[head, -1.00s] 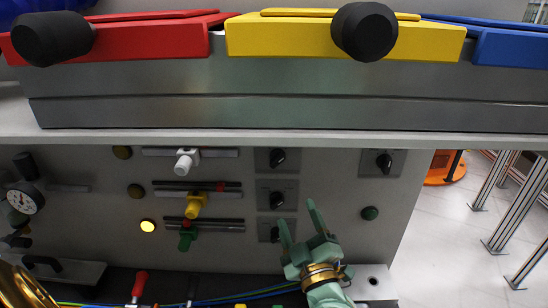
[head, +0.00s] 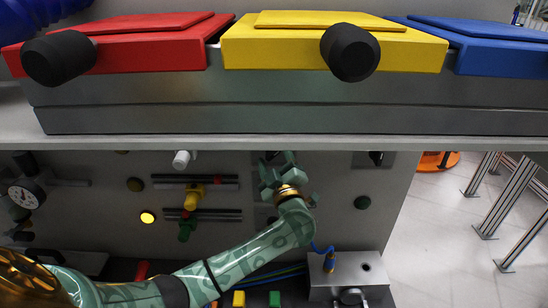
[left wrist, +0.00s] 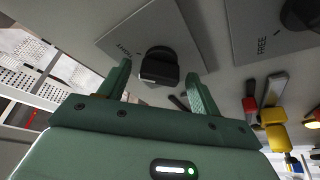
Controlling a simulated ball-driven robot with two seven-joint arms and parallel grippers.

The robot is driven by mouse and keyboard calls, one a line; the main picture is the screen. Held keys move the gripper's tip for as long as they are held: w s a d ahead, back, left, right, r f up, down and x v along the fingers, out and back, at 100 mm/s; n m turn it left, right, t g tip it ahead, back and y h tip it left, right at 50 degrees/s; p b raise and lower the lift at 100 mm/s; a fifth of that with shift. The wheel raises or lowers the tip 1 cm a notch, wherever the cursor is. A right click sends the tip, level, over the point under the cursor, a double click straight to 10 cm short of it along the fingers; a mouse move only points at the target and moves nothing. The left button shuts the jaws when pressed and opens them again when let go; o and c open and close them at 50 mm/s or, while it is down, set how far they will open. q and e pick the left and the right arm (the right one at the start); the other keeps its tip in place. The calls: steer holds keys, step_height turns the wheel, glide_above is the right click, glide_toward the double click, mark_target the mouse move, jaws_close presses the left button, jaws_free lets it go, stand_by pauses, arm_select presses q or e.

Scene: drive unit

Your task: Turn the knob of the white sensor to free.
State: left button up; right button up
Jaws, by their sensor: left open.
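The white sensor (head: 182,159) sits on the panel's top rail. The yellow sensor (head: 194,197) and green sensor (head: 187,228) sit on the rails below. My left gripper (head: 278,158) is in front of the knob column right of the rails and covers most of it. In the left wrist view the open fingers (left wrist: 158,76) stand either side of a black knob (left wrist: 159,64) on a grey plate, with a visible gap. Another black knob (left wrist: 303,12) has a plate marked FREE. Which knob belongs to which sensor is unclear. My right gripper is not in view.
A shelf edge (head: 230,143) overhangs the panel, with red (head: 150,45), yellow (head: 270,45) and blue (head: 500,50) bins above. A separate knob (head: 376,157) sits right of the column. A metal box (head: 345,278) stands below.

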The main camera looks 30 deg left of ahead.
arm_select(q)
steer(key=shift+c, duration=0.3)
steer(key=shift+d, duration=0.1)
steer(key=c, duration=0.9)
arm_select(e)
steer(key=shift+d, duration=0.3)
